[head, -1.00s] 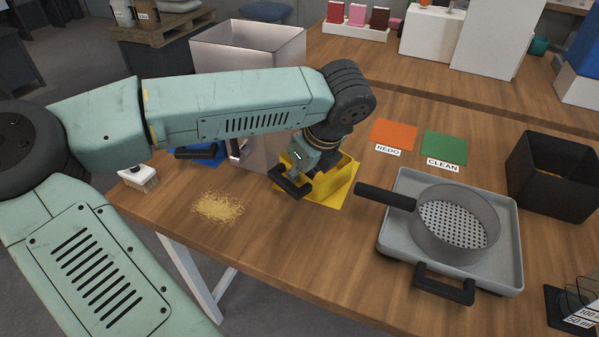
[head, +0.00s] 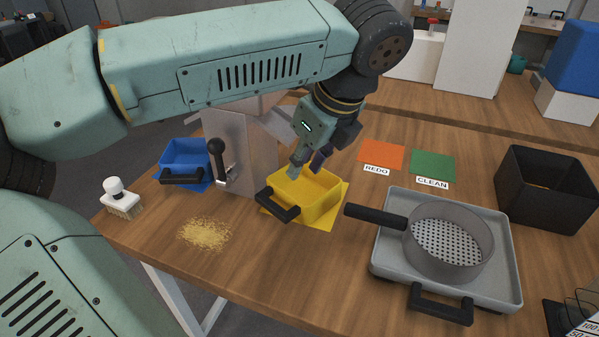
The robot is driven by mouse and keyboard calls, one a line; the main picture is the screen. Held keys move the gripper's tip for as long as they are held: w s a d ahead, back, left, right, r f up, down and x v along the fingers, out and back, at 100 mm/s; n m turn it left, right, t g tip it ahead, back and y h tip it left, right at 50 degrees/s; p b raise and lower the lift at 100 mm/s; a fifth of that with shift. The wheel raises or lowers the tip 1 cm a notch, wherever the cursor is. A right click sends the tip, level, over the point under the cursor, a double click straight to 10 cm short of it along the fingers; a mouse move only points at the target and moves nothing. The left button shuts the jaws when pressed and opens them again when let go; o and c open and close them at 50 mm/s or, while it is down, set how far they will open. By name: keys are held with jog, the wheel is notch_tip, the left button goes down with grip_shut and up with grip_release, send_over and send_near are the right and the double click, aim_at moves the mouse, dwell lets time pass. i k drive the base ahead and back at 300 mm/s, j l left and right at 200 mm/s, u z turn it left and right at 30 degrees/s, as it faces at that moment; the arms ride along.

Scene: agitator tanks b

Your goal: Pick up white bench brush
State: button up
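The white bench brush (head: 119,193) stands at the left front edge of the wooden bench, round white knob up and tan bristles down. It is left of a scattered patch of yellow grains (head: 205,235). My gripper (head: 306,170) hangs above the yellow bin (head: 318,205), well to the right of the brush. Its two fingers are apart, with nothing visible between them. The brush is in full view and nothing touches it.
A blue bin (head: 184,158) and a metal hopper with a black-knobbed lever (head: 218,155) stand between brush and gripper. A grey tray (head: 386,259) holds a sieve pan (head: 480,240) at right. Orange (head: 381,155) and green (head: 433,165) mats and a black box (head: 545,190) lie beyond.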

aim_at(126, 204)
jog(key=u, duration=1.1)
